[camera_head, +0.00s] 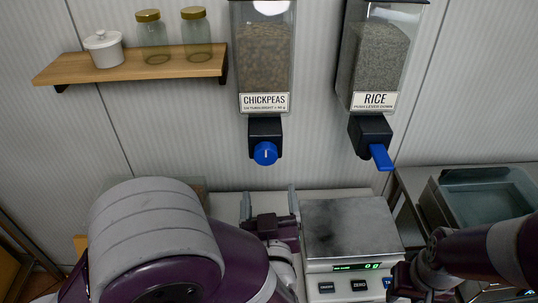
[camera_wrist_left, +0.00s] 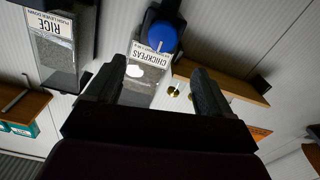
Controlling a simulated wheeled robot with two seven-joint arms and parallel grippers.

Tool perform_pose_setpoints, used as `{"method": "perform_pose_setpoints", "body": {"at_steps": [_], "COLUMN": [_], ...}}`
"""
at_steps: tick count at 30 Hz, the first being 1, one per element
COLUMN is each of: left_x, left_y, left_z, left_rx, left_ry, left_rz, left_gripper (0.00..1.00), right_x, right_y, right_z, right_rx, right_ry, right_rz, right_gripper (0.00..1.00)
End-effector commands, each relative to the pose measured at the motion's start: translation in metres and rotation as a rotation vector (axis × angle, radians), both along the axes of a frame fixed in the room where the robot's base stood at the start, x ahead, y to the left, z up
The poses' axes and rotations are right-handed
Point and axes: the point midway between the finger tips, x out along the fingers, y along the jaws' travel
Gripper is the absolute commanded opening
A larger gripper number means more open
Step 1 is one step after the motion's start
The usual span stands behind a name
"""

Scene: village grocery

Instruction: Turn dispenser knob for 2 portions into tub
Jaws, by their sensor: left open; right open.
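The chickpeas dispenser (camera_head: 265,60) hangs on the wall with a round blue knob (camera_head: 265,153) on its black outlet. The knob also shows in the left wrist view (camera_wrist_left: 162,37), beyond the fingertips. My left gripper (camera_head: 269,204) is open and empty, its fingers pointing up below the knob, apart from it. A rice dispenser (camera_head: 378,60) with a blue lever (camera_head: 381,157) hangs to the right. My right gripper (camera_head: 402,279) is partly in view at the bottom, by the scale; its fingertips are not clear. I cannot make out a tub below the chickpeas outlet.
A scale (camera_head: 348,225) reading 0 stands on the counter right of my left gripper. A grey, see-through-walled bin (camera_head: 480,200) stands at the right. A wooden shelf (camera_head: 140,70) holds a white pot (camera_head: 104,50) and two jars at the upper left. My left arm hides counter.

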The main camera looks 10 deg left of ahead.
Motion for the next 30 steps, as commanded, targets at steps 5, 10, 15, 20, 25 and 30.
{"method": "perform_pose_setpoints", "body": {"at_steps": [5, 10, 15, 20, 25, 30], "left_x": [0.039, 0.081, 0.106, 0.115, 0.115, 0.115], "left_y": [0.014, 0.025, 0.031, 0.033, 0.033, 0.033], "left_z": [0.003, 0.003, 0.002, 0.000, 0.000, 0.000], "left_rx": [0.001, 0.001, 0.000, -0.001, 0.000, 0.000], "left_ry": [0.003, 0.002, 0.002, 0.003, 0.003, 0.003], "left_rz": [0.009, 0.004, 0.001, -0.001, -0.003, -0.002], "left_gripper": [0.82, 0.82, 0.82, 0.82, 0.82, 0.46], "right_x": [0.000, 0.000, 0.000, 0.000, 0.000, 0.000], "right_y": [0.000, 0.000, 0.000, 0.000, 0.000, 0.000], "right_z": [0.012, 0.023, 0.028, 0.029, 0.029, 0.029], "right_rx": [0.000, 0.000, 0.000, 0.000, 0.000, 0.000], "right_ry": [-0.001, -0.001, -0.001, -0.001, -0.001, -0.001], "right_rz": [0.000, 0.000, 0.000, 0.000, 0.000, 0.000], "right_gripper": [0.43, 0.43, 0.43, 0.43, 0.43, 0.43]}}
